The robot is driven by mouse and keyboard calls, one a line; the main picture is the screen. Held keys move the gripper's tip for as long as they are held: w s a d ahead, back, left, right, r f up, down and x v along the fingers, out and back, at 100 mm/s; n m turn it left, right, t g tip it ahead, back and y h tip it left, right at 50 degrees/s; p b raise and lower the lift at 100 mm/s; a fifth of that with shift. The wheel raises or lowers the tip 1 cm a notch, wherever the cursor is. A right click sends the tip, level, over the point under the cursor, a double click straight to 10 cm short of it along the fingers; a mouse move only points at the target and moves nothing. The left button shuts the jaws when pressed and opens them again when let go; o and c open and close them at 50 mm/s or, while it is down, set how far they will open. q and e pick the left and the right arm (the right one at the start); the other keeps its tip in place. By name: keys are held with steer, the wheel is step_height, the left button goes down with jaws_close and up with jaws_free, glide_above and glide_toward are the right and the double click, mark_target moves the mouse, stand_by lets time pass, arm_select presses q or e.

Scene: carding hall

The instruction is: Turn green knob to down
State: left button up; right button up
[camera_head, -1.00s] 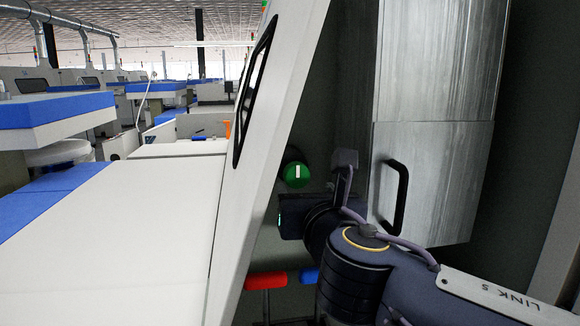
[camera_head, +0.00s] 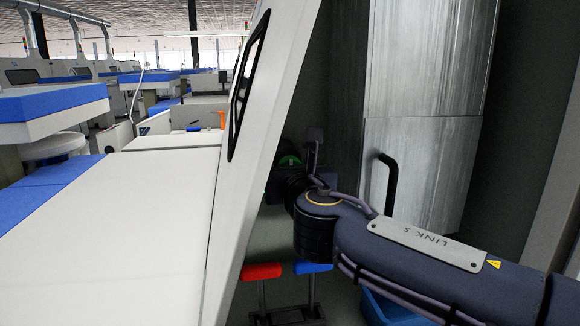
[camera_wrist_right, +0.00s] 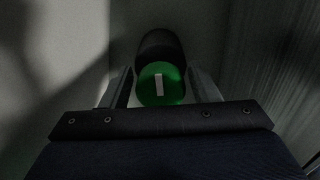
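The green knob (camera_wrist_right: 172,78) faces the right wrist camera, with its white pointer mark close to upright. Behind it is a dark round body. In the head view the green knob (camera_head: 289,161) shows only in part, mostly covered by my right gripper. My right gripper (camera_wrist_right: 161,92) is open, one finger on each side of the knob, with gaps on both sides. In the head view the right gripper (camera_head: 284,178) is at the knob, its fingertips hard to make out. My left gripper is not in view.
A slanted white machine panel (camera_head: 247,150) stands just left of the knob. A metal cover (camera_head: 425,150) with a black handle (camera_head: 388,182) is to the right. Red (camera_head: 262,271) and blue (camera_head: 312,267) handles are below, and a blue bin (camera_head: 385,308) lies under my arm.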

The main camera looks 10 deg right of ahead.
steer(key=c, duration=0.7)
steer(key=shift+f, duration=0.1)
